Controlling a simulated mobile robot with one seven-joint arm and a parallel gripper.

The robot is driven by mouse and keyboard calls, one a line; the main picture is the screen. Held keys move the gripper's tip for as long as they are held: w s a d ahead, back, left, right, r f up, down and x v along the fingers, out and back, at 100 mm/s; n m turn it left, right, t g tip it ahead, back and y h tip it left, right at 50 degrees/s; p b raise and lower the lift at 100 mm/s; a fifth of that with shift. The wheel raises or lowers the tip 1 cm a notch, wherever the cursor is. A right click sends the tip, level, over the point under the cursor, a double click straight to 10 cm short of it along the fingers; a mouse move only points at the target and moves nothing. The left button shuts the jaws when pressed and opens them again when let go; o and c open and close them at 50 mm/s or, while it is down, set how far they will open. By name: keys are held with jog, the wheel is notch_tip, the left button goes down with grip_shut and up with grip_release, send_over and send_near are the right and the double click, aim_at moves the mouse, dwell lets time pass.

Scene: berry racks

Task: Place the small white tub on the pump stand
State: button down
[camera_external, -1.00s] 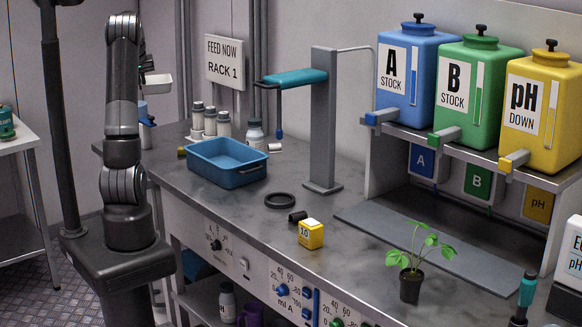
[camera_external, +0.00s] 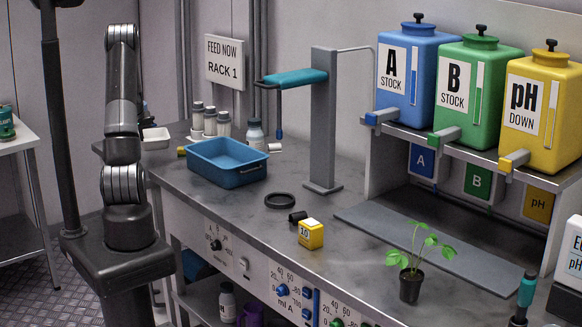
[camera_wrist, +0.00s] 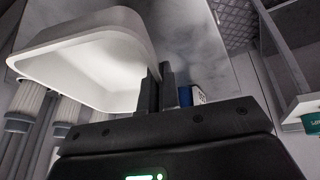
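The small white tub (camera_external: 156,138) is at the far left end of the bench in the external view, partly hidden by my arm. It fills the upper left of the wrist view (camera_wrist: 90,62). My gripper (camera_wrist: 158,85) has its dark fingers close together at the tub's right-hand wall and appears shut on it. I cannot tell whether the tub touches a surface below. No part is labelled as the pump stand; a grey post with a teal arm (camera_external: 325,125) stands on the bench.
A blue bin (camera_external: 228,165) and several white bottles (camera_external: 210,122) stand right of the tub. A black ring (camera_external: 280,200), yellow box (camera_external: 311,234) and potted plant (camera_external: 411,285) are nearer the front. A blue item (camera_wrist: 187,95) shows just beyond my fingers.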

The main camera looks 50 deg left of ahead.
notch_tip(320, 180, down, 8)
jog(key=shift+f, duration=0.1)
dwell(0.4)
jog(key=c, duration=1.7)
grip_release()
jog(key=v, duration=1.2)
